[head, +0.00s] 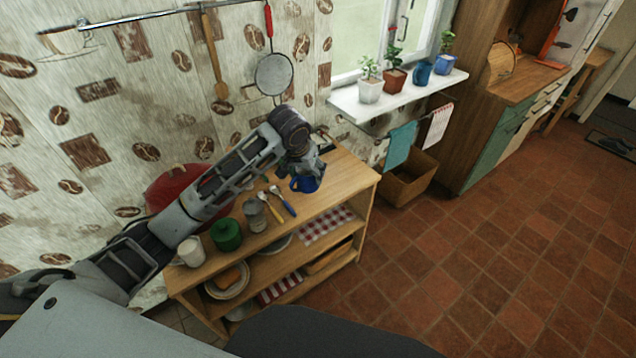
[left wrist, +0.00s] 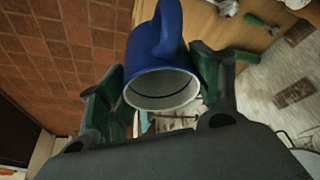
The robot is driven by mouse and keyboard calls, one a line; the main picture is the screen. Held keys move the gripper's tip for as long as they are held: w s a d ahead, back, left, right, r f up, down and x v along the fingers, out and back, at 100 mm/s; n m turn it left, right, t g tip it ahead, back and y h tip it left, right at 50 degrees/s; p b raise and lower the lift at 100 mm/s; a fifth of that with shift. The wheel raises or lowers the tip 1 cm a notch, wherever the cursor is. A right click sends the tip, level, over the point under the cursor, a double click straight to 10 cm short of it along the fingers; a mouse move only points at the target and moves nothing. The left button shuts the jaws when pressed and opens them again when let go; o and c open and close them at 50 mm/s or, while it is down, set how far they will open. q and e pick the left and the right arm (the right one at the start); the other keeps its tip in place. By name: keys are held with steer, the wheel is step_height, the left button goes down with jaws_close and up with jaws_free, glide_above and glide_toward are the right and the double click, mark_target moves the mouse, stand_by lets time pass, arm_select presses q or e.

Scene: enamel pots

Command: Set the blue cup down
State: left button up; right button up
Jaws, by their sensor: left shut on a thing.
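The blue cup (head: 305,184) with a white inside is at my left gripper (head: 308,172), over the right part of the wooden shelf unit's top (head: 345,176). In the left wrist view the cup (left wrist: 160,55) sits between the two fingers of my left gripper (left wrist: 160,90), which is shut on it. Its open mouth faces the wrist camera and its handle shows on the upper side. I cannot tell whether the cup touches the wood. My right gripper is not in view.
On the shelf top stand a green pot (head: 226,235), a grey can (head: 254,215), a white mug (head: 191,250) and spoons (head: 283,200). Bare wood lies right of the cup. Plants stand on the windowsill (head: 400,98).

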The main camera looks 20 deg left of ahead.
arm_select(q)
steer(key=shift+w+r, duration=0.2)
steer(key=shift+w, duration=0.3)
steer(key=f+m, duration=0.2)
steer(key=d+f+h, duration=0.1)
steer(key=shift+w+f+m+p, duration=0.2)
steer(key=shift+w+m+p, duration=0.2)
steer(key=shift+d+f+m+g+h, duration=0.3)
steer(key=shift+d+f+m, duration=0.15)
steer(key=shift+f+m, duration=0.45)
steer(key=shift+m, duration=0.3)
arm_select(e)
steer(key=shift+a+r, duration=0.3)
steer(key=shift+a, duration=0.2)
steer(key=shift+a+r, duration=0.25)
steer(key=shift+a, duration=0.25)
arm_select(q)
steer(key=shift+w+d+f+m, duration=0.1)
steer(key=shift+w+m, duration=0.05)
steer(key=shift+m, duration=0.15)
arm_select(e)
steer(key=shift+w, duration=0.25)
